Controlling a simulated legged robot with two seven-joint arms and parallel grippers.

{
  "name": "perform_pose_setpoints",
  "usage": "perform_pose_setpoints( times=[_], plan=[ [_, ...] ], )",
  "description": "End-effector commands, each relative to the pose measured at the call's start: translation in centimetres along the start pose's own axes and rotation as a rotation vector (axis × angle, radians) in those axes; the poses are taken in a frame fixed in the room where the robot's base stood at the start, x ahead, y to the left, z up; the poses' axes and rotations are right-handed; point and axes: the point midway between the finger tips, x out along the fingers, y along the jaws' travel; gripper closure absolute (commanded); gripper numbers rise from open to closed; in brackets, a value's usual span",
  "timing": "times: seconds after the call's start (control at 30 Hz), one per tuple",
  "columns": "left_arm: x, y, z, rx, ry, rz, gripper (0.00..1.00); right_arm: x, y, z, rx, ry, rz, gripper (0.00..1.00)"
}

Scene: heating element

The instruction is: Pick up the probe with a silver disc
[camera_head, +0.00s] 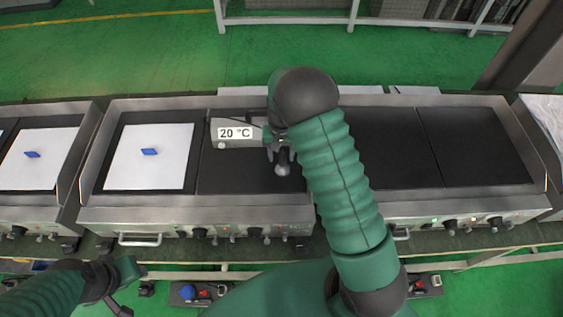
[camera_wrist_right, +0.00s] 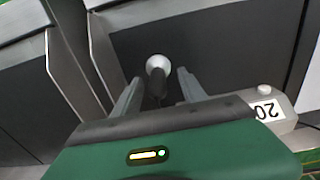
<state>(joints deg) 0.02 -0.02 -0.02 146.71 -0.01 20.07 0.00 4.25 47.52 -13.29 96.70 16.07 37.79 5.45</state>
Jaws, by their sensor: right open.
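The probe shows in the right wrist view as a dark handle with a pale, silver-white round disc (camera_wrist_right: 158,63) at its far end. It lies between the two fingers of my open right gripper (camera_wrist_right: 157,88), with a gap to each finger. In the head view my right gripper (camera_head: 280,158) is over the dark hot plate, just right of the grey meter reading 20 °C (camera_head: 236,133). The probe is mostly hidden there by the gripper. My left gripper (camera_head: 122,287) is low at the left, away from the plates; its jaw opening is unclear.
The meter also shows in the right wrist view (camera_wrist_right: 272,107), close beside the right finger. White sheets with blue pieces (camera_head: 149,152) cover plates at the left. Raised metal walls (camera_head: 90,150) separate the units. Knobs (camera_head: 200,233) line the front edge. The plates on the right (camera_head: 480,147) are bare.

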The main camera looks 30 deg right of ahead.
Motion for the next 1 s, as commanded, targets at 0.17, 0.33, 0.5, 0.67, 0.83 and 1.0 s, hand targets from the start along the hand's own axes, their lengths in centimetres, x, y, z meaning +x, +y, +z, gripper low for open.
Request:
perform_pose_setpoints(
  times=[0.17, 0.33, 0.5, 0.67, 0.83, 1.0],
  plan=[
    [-0.3, 0.0, -0.1, 0.001, 0.0, 0.0, 0.64, 1.9, 0.1, 0.0, -0.001, 0.001, -0.001, 0.5],
    [-1.4, 0.0, -0.4, 0.001, 0.001, 0.0, 0.64, 4.7, 0.4, -0.1, 0.0, 0.0, 0.0, 0.5],
    [-1.4, 0.0, -0.4, 0.001, 0.001, 0.0, 0.64, 6.7, 0.1, -0.2, -0.001, 0.003, 0.0, 0.5],
    [-1.3, 0.0, -0.3, 0.001, 0.001, 0.0, 0.64, 6.7, 0.1, -0.2, -0.002, 0.003, -0.001, 0.5],
    [-1.3, 0.0, -0.3, 0.0, 0.001, 0.0, 0.64, 6.7, 0.2, -0.2, -0.002, 0.003, -0.002, 0.7],
    [-1.3, 0.0, -0.3, 0.001, 0.001, 0.0, 0.64, 6.7, 0.2, -0.2, -0.001, 0.003, -0.001, 0.92]
  ],
)
